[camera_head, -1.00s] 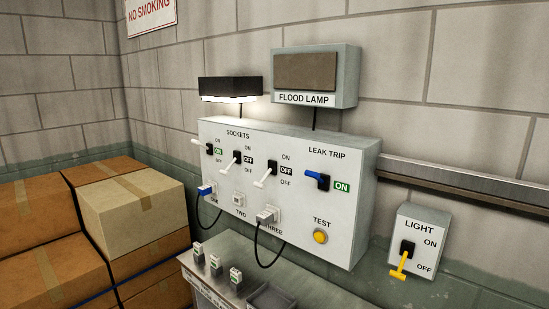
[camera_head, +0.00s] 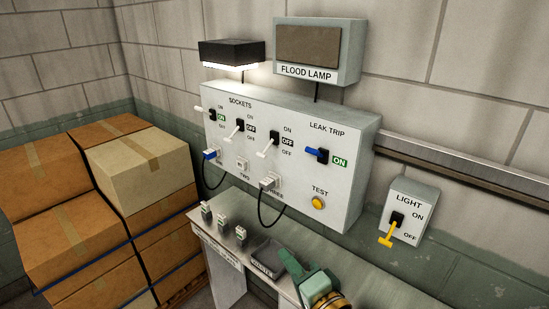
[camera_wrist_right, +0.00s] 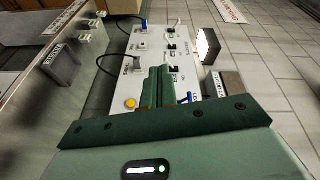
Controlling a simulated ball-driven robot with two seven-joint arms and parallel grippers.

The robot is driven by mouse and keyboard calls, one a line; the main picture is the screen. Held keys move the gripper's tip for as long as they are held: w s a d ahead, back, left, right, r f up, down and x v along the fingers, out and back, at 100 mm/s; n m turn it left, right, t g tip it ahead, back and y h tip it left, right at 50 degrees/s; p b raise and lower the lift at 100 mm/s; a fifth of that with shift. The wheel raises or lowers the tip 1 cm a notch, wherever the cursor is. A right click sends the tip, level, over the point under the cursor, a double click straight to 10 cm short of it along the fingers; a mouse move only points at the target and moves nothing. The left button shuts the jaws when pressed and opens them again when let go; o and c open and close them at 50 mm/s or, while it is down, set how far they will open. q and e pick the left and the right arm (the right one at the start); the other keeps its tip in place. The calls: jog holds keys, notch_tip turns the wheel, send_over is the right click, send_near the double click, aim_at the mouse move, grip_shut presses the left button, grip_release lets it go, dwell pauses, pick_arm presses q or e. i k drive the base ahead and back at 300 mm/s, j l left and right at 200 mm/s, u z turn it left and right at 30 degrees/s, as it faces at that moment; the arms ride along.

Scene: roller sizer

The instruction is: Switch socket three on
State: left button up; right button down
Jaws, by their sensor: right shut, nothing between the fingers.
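The socket panel (camera_head: 345,200) is a grey box on the wall. Socket three's switch (camera_head: 268,147) has a white lever slanting down and left, beside a dark OFF tag. Socket two's lever (camera_head: 234,131) is also down at OFF. Socket one's lever (camera_head: 205,111) points left, beside a green ON tag. A white plug (camera_head: 267,184) with a black cord sits in socket three. My right gripper (camera_head: 287,256) is shut and empty, low over the bench in front of the panel. The wrist view shows its green fingers (camera_wrist_right: 158,85) together, the panel beyond them. My left gripper is not in view.
The blue leak trip lever (camera_head: 314,153) is beside ON, above the yellow test button (camera_head: 318,202). A light switch (camera_head: 396,227) with a yellow lever is at right. A metal bench (camera_head: 360,275) carries several small tagged items and a dark tray (camera_head: 266,256). Boxes (camera_head: 140,165) stand at left.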

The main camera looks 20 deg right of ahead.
aim_at(262, 156)
jog(key=i+l, duration=0.25)
jog(key=i, duration=0.2)
jog(key=i+l, duration=0.2)
jog(key=i, duration=0.25)
